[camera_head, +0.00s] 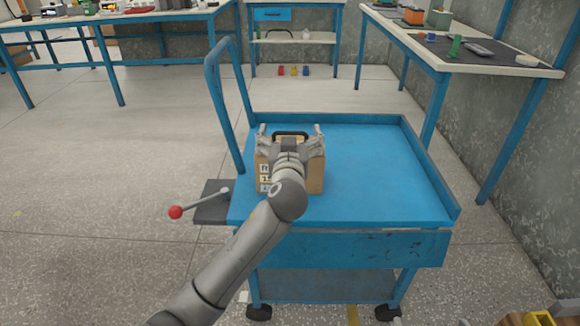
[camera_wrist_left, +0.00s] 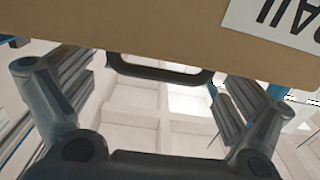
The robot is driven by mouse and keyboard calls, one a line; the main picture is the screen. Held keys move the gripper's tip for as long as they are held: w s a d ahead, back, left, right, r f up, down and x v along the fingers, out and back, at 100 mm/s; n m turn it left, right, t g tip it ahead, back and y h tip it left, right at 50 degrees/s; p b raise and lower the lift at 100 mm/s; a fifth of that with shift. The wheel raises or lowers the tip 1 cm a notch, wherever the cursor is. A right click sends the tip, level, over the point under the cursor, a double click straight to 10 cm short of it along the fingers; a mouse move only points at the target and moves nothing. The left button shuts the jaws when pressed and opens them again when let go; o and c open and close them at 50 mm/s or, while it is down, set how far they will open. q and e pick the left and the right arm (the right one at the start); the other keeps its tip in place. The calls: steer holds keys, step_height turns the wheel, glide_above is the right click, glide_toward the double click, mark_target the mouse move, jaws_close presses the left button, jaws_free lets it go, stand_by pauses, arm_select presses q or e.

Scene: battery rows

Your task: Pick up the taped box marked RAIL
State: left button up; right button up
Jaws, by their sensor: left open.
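The brown box (camera_head: 315,178) stands on the blue cart, with a white label on its left part and a black handle (camera_head: 290,134) on top. My left gripper (camera_head: 290,130) is open, its fingers spread on either side of the handle. The left arm hides much of the box. In the left wrist view the box (camera_wrist_left: 130,25) fills the top, with part of a white label (camera_wrist_left: 275,25) reading RAIL upside down. The black handle (camera_wrist_left: 160,70) shows between the open fingers; I cannot tell whether they touch the box. My right gripper is not in view.
The blue cart (camera_head: 385,180) has a raised rim, a tall push handle (camera_head: 212,90) at its left and free room right of the box. A red-knobbed lever (camera_head: 176,212) sticks out left. Workbenches (camera_head: 480,62) stand at right and behind.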

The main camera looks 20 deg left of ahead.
arm_select(q)
steer(key=shift+w+a, duration=0.1)
steer(key=shift+w, duration=0.4)
steer(key=c, duration=1.8)
steer(key=shift+r, duration=0.3)
steer(key=shift+c, duration=1.2)
steer(key=shift+r, duration=0.1)
